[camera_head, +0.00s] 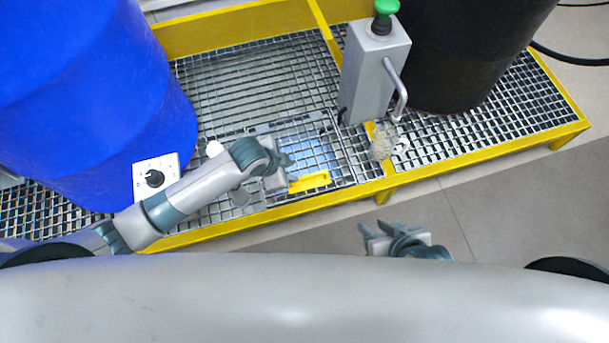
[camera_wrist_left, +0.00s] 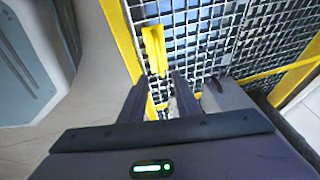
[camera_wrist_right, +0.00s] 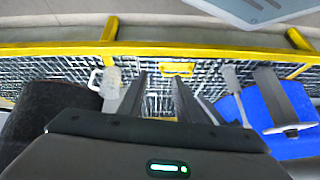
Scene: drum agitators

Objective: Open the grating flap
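The grating flap (camera_head: 322,150) is a framed rectangle of metal mesh in the walkway grating, and it appears to lie flat. Its yellow handle (camera_head: 309,182) is at the flap's near edge, and also shows in the left wrist view (camera_wrist_left: 154,50) and the right wrist view (camera_wrist_right: 178,69). My left gripper (camera_head: 286,160) is over the flap, just left of and behind the handle. Its fingers are apart and empty, and its arm hides the flap's left part. My right gripper (camera_head: 376,230) is open and empty over the floor, in front of the platform.
A blue drum (camera_head: 85,90) stands left, with a white knob panel (camera_head: 156,178). A grey box (camera_head: 373,75) with a green button and a lever stands behind right of the flap. A pale textured cup-like object (camera_head: 383,143) sits beside it. A black drum (camera_head: 455,45) stands right.

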